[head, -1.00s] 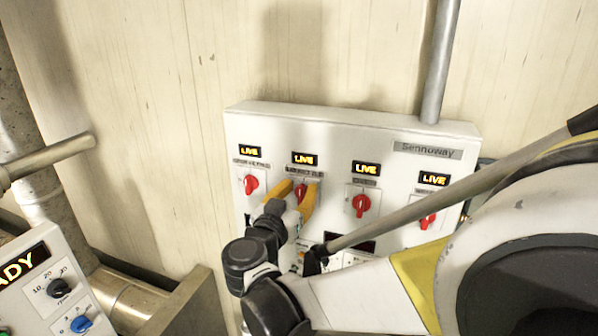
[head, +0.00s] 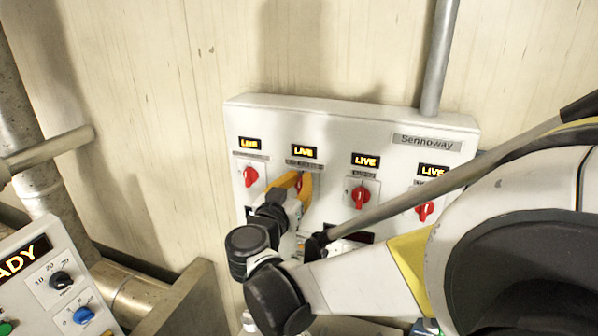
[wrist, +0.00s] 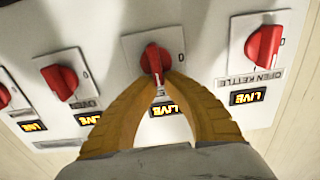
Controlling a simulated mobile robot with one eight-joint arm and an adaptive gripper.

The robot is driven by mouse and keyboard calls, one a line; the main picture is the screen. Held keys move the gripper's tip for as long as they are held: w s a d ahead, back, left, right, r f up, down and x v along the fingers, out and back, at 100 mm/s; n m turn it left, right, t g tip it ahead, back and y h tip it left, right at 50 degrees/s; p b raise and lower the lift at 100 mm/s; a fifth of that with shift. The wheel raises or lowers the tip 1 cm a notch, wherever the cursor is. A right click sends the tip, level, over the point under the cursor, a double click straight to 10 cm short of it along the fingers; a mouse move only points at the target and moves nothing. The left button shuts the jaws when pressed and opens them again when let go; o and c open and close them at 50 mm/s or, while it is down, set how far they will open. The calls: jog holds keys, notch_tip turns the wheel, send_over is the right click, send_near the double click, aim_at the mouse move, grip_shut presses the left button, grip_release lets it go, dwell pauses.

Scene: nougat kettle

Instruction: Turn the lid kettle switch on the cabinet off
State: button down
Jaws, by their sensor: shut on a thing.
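The white cabinet (head: 350,118) on the wall carries a row of red rotary switches, each under a lit LIVE display. My gripper (head: 300,182) has its yellow fingers at the second switch from the left (wrist: 154,57). In the wrist view the fingertips (wrist: 160,78) are closed together on the lower end of its red handle. That handle stands roughly upright in the wrist view. Its LIVE display (head: 304,152) is lit. The label under the display is too small to read, and the fingers partly cover this switch in the head view.
Other red switches sit on both sides: the leftmost (head: 250,176), labelled OPEN KETTLE in the wrist view, and the third (head: 361,196). My arm crosses the cabinet's lower right. A control panel (head: 45,275) with knobs stands at lower left, and a pipe (head: 439,60) rises above the cabinet.

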jog(key=shift+f, duration=0.15)
jog(key=shift+w+a+f+n+b, duration=0.15)
jog(key=shift+a+f+n+b, duration=0.25)
jog(key=shift+n+b, duration=1.85)
jog(key=shift+w+a+f+n+b, duration=0.3)
jog(key=shift+n+b, duration=0.6)
jog(key=shift+n, duration=2.7)
jog(key=shift+w+a+f+n+b, duration=0.1)
jog(key=shift+a+f+n+b, duration=0.35)
jog(key=shift+n+b, duration=1.8)
jog(key=shift+n+p, duration=0.7)
jog(key=shift+n, duration=0.2)
